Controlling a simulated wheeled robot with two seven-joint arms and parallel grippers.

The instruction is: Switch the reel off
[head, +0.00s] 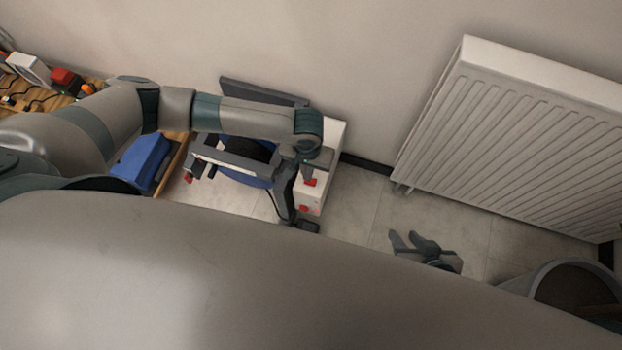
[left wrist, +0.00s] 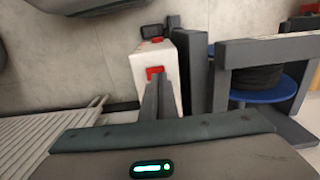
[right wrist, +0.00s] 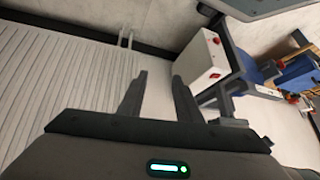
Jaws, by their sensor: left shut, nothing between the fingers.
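The reel is a blue spool (head: 232,172) with black windings in a dark grey frame. A white box (head: 334,135) with a red switch (head: 310,182) and another red part (head: 304,208) is attached beside it. In the right wrist view the box (right wrist: 199,62) shows a round red button (right wrist: 216,41) and a red switch (right wrist: 215,75). My left gripper (head: 312,172) is shut and empty. In the left wrist view its fingertips (left wrist: 159,82) are right at the red switch (left wrist: 155,72); contact cannot be told. My right gripper (head: 418,240) is open and empty, away from the box.
A white radiator (head: 510,140) is on the wall to the right. A wooden bench (head: 45,90) with small items is at the left, with a blue box (head: 143,160) below it. A round bin-like container (head: 570,290) is at lower right. Tiled floor (head: 355,210) between is clear.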

